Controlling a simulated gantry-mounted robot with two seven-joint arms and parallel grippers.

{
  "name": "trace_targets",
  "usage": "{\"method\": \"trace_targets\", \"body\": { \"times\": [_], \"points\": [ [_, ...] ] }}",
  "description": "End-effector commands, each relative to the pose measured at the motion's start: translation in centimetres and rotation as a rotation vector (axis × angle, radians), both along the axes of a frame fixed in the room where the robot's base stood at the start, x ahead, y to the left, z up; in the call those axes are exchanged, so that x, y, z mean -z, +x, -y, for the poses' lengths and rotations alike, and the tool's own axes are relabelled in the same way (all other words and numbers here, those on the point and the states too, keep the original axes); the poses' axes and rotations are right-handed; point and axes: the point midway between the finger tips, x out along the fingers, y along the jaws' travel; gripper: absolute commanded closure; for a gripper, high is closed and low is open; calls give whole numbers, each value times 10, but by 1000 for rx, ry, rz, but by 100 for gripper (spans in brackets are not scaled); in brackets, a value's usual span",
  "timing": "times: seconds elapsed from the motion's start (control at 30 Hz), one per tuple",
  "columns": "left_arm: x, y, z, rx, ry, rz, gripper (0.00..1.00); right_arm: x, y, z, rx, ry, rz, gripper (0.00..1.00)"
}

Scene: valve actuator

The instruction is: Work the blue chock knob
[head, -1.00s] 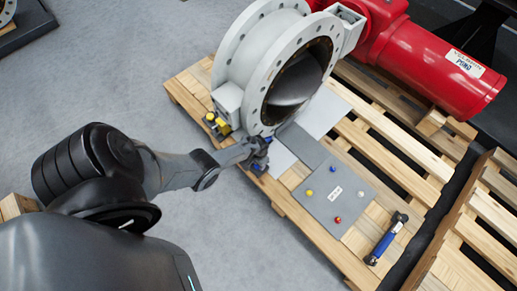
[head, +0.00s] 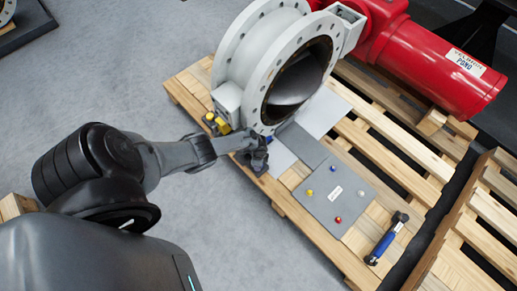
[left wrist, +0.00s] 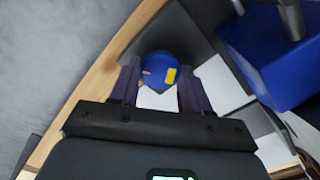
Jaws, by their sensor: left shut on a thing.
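The blue knob (left wrist: 158,68), round with a yellow patch, sits between the two dark fingers of my left gripper (left wrist: 161,85) in the left wrist view. The fingers are shut on its sides. In the head view my left gripper (head: 258,160) is at the pallet's near left edge, just below the grey valve flange (head: 280,95). There the gripper hides most of the knob. My right gripper is in neither current view.
A grey plate (head: 335,195) with small coloured buttons lies on the wooden pallet (head: 300,222). A blue-handled tool (head: 382,245) lies at its right. A yellow part (head: 217,124) is left of the flange. A large blue block (left wrist: 270,60) is close right of the gripper.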

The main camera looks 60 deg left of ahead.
Motion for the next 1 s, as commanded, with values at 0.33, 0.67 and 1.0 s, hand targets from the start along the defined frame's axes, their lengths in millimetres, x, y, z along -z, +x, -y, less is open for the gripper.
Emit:
{"method": "trace_targets", "body": {
  "times": [0.33, 0.67, 1.0],
  "points": [
    [2, -1, -1, 279, 2, -1, 84, 6, 0, -2, 4, 7, 0, 74],
    [1, -1, 0, 417, 1, -1, 84, 9, 0, -1, 4, 7, 0, 74],
    [1, -1, 0, 445, 0, -1, 84, 9, 0, 0, -1, -1, 0, 74]
  ]
}}
